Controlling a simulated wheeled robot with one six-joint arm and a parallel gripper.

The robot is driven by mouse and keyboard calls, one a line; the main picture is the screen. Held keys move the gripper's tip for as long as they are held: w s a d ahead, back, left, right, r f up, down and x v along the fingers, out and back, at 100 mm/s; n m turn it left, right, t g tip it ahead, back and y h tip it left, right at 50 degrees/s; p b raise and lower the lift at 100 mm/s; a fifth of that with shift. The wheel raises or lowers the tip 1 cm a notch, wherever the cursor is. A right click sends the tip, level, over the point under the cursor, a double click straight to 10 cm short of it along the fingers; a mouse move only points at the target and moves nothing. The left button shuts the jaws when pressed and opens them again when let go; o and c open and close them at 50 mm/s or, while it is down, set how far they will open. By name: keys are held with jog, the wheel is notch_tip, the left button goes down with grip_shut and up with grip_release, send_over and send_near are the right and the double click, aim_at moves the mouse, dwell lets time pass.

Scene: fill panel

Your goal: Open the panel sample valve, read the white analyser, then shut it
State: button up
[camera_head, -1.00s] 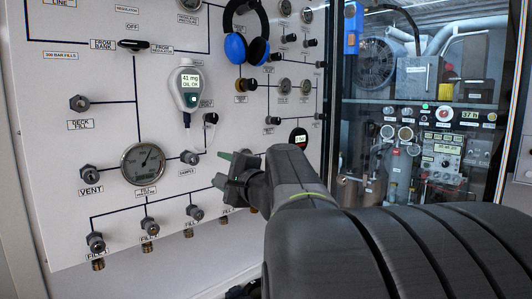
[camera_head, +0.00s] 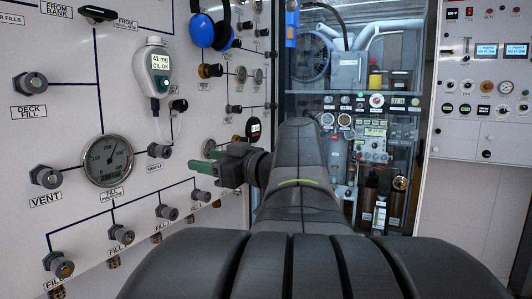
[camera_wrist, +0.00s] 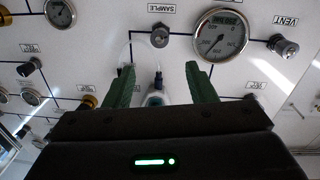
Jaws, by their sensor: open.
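The sample valve knob (camera_head: 158,150), above its SAMPLE label, is on the white panel to the right of the fill pressure gauge. It also shows in the wrist view (camera_wrist: 160,37), above and beyond the fingers. The white analyser (camera_head: 152,68) hangs on the panel above the valve; its screen reads "41 mg" with what looks like "OIL OK" below. Part of it shows between the fingers in the wrist view (camera_wrist: 155,99). My gripper (camera_head: 204,157) is open and empty, its green fingers right of the sample knob and apart from it. The knob's exact turn is unclear.
The fill pressure gauge (camera_head: 108,160) and vent knob (camera_head: 46,176) are left of the sample valve. Several fill knobs line the panel below, one (camera_head: 121,234) among them. Blue headphones (camera_head: 211,30) hang above my gripper. A glazed equipment cabinet (camera_head: 345,90) stands to the right.

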aim_at(167, 153)
jog(key=p+x, duration=0.2)
jog(key=x, duration=1.1)
jog(key=shift+w+a, duration=0.2)
jog(key=shift+a, duration=0.15)
jog(key=c, duration=1)
jog(key=shift+o, duration=0.2)
